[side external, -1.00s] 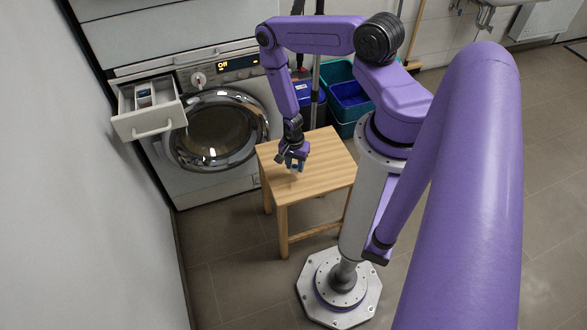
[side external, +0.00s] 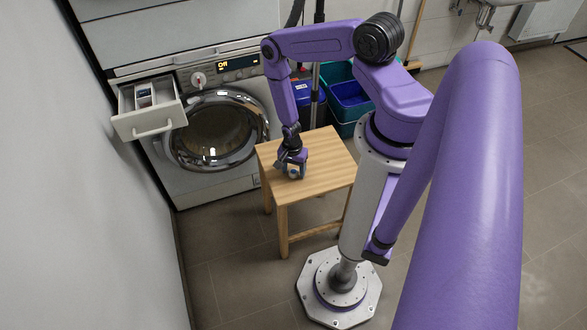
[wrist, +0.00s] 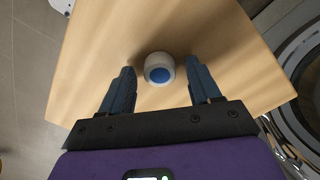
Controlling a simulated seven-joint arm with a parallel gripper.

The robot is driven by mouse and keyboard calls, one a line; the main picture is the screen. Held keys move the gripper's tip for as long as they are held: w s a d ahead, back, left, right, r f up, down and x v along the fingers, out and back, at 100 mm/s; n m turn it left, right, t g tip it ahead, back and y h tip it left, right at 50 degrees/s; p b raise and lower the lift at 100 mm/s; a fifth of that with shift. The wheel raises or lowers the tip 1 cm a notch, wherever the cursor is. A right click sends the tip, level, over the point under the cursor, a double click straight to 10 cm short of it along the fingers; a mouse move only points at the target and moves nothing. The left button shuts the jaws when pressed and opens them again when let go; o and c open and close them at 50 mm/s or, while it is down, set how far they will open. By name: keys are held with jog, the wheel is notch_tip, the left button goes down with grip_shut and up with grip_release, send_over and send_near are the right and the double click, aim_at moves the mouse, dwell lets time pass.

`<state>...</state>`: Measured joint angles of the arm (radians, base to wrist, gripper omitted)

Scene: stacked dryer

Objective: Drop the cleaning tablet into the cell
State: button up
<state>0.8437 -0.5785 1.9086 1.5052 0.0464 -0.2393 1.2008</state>
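The cleaning tablet (wrist: 159,75) is a small white round piece with a blue centre. It rests on the wooden stool top between the finger ends in the wrist view, with a gap on each side. My gripper (wrist: 160,66) is open around it. In the side view my gripper (side external: 291,170) is low over the stool and largely hides the tablet. The washer's drawer (side external: 150,121) is pulled out at the left, with divided compartments (side external: 145,96) inside, one showing some blue. Which compartment is the cell cannot be told.
The wooden stool (side external: 325,163) stands before the washer's round door (side external: 215,130), which is shut. A teal bin (side external: 339,72) and a blue bin (side external: 352,93) stand behind the stool. A wall (side external: 70,200) runs close along the drawer's left side.

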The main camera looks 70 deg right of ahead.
dwell(0.4)
notch_tip(320, 180, up, 17)
jog(key=w+a+r+n, duration=0.3)
jog(key=a+r+n, duration=0.45)
jog(key=r, duration=0.25)
jog(key=w+a+r+n, duration=0.2)
jog(key=a+r+n, duration=0.4)
jog(key=a+r, duration=0.25)
jog(key=s+a+r+n, duration=0.2)
jog(key=s+r+n, duration=0.6)
jog(key=r, duration=0.1)
jog(key=s+a+r+n, duration=0.3)
jog(key=s+r+n, duration=0.5)
jog(key=s, duration=0.1)
jog(key=shift+s+a+r+t, duration=0.2)
jog(key=shift+r+t, duration=0.1)
jog(key=shift+r, duration=0.1)
jog(key=shift+o, duration=0.6)
jog(key=shift+s+d+r+n, duration=0.15)
jog(key=shift+s+r+n, duration=0.1)
jog(key=shift+s, duration=0.1)
